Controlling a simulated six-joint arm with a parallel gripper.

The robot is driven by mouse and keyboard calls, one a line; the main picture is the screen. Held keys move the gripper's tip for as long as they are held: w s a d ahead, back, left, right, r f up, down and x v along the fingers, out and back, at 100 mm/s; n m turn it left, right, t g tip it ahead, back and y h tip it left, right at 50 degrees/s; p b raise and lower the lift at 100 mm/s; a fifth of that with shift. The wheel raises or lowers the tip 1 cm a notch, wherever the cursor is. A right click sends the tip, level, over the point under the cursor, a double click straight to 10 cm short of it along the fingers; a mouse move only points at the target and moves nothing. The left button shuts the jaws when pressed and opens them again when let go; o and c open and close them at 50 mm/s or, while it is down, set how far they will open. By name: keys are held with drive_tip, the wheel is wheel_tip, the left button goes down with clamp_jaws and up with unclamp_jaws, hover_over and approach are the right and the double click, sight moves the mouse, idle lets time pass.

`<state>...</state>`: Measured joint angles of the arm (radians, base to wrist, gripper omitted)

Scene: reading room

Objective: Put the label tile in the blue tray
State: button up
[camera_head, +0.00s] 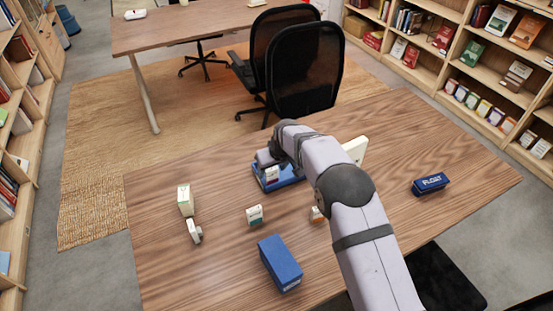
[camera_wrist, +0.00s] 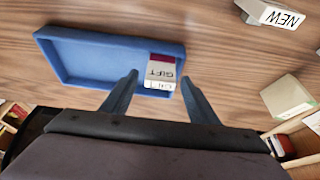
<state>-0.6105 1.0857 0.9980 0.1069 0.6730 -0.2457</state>
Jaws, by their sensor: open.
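The blue tray (camera_head: 296,180) stands on the wooden table near its middle. In the wrist view the tray (camera_wrist: 75,42) fills the upper left. A light tile with a dark red band reading "GIFT" (camera_wrist: 162,66), which looks like the label tile, is at the tray's right end. In the head view the tile (camera_head: 272,174) shows below my gripper (camera_head: 269,162). In the wrist view my gripper (camera_wrist: 159,76) is open, with one finger on each side of the tile. Whether the fingers touch it, I cannot tell. The arm partly hides the tray in the head view.
A cream box (camera_head: 185,200) and a small "NEW" sign (camera_wrist: 280,16) stand to the left. A dark blue "FLOAT" box (camera_head: 430,184) stands right. A chair (camera_head: 305,75) is behind the table.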

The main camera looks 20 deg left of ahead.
drive_tip(key=b+v, duration=0.2)
drive_tip(key=v, duration=0.9)
drive_tip(key=shift+f, duration=0.1)
drive_tip(key=s+d+m+g+h, duration=0.1)
drive_tip(key=s+d+m, duration=0.3)
drive_tip(key=d, duration=0.8)
drive_tip(key=s+d+m+h, duration=0.1)
drive_tip(key=s+d, duration=0.5)
drive_tip(key=d, duration=0.7)
drive_tip(key=s+d+f+m+g, duration=0.1)
drive_tip(key=s+d+m, duration=0.1)
drive_tip(key=s+d, duration=0.3)
drive_tip(key=s+d+f+m+g+h, duration=0.1)
drive_tip(key=s+d, duration=0.5)
drive_tip(key=s, duration=0.6)
drive_tip(key=shift+s+f+m, duration=0.35)
drive_tip(key=shift+f+m, duration=0.15)
drive_tip(key=shift+f, duration=0.35)
wheel_tip(320, 180, up, 3)
drive_tip(key=p, duration=0.3)
